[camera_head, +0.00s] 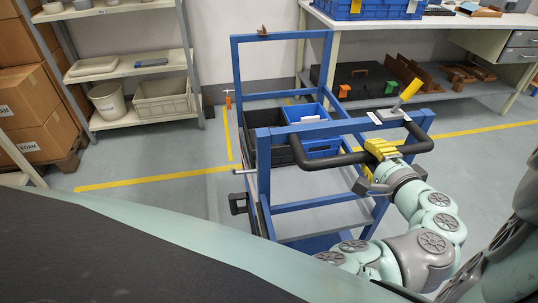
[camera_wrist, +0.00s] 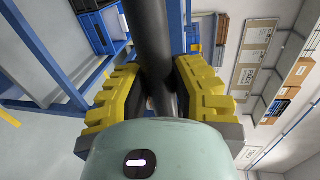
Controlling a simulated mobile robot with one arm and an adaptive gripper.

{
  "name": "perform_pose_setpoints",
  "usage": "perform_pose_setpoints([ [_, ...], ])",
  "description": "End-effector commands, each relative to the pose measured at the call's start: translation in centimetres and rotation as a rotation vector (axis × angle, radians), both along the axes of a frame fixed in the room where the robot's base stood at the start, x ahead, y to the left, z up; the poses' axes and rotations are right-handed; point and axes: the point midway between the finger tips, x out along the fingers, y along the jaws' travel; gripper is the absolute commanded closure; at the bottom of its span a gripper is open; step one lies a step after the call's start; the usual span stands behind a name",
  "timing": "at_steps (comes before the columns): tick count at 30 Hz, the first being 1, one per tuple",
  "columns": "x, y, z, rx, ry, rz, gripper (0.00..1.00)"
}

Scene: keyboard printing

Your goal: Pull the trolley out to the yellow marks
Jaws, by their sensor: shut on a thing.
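The trolley is a blue metal frame (camera_head: 283,38) with a black push handle (camera_head: 318,163) on its near side. It carries blue and black bins (camera_head: 305,114). My gripper (camera_head: 382,149) has yellow fingers and is shut on the black handle near its right end. In the wrist view the handle (camera_wrist: 152,45) runs between the two yellow fingers of my gripper (camera_wrist: 158,90). Yellow floor marks show left of the trolley (camera_head: 150,180) and right of it (camera_head: 480,130). The trolley's wheels are not clearly visible.
A shelf with bins (camera_head: 130,66) and stacked cardboard boxes (camera_head: 35,110) stand at the left. A workbench (camera_head: 450,22) stands behind and right, with a black case (camera_head: 352,78) on its lower shelf.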

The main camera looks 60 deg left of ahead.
Motion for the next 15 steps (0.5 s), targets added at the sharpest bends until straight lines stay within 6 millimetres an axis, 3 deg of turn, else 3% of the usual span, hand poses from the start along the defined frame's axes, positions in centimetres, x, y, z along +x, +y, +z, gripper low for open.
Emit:
perform_pose_setpoints([
  [4, -0.01, -0.03, 0.02, 0.0, -0.001, 0.0, 1.0],
  [5, -0.01, -0.02, 0.03, 0.0, -0.001, -0.001, 0.71],
  [13, 0.0, -0.01, 0.04, 0.0, -0.001, -0.001, 0.43],
  [15, 0.0, -0.01, 0.04, 0.001, -0.001, 0.0, 0.43],
])
